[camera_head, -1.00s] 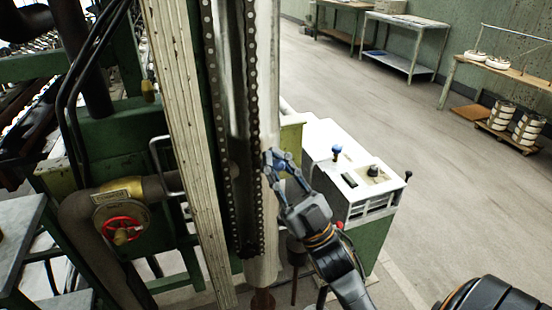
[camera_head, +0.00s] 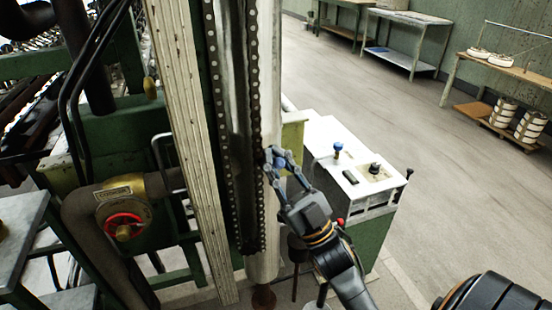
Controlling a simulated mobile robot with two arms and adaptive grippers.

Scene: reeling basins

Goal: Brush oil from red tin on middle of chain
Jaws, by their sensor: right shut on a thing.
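The chain (camera_head: 257,110) runs vertically in two dark strands along a white upright column, in the middle of the view. My right gripper (camera_head: 277,160) is at the right strand, around mid-height, with its fingers shut on a small blue thing (camera_head: 280,160). I cannot tell whether this is the brush; the fingers mostly hide it. Its tip seems close to the chain, but I cannot tell if it touches. No red tin can be made out for sure. My left gripper is out of view.
A white control box (camera_head: 345,165) with knobs stands right behind my gripper. A pipe with a red valve wheel (camera_head: 123,226) is at the left. A pale slotted post (camera_head: 185,120) stands left of the chain. Open floor (camera_head: 440,170) lies to the right, with benches (camera_head: 405,28) beyond.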

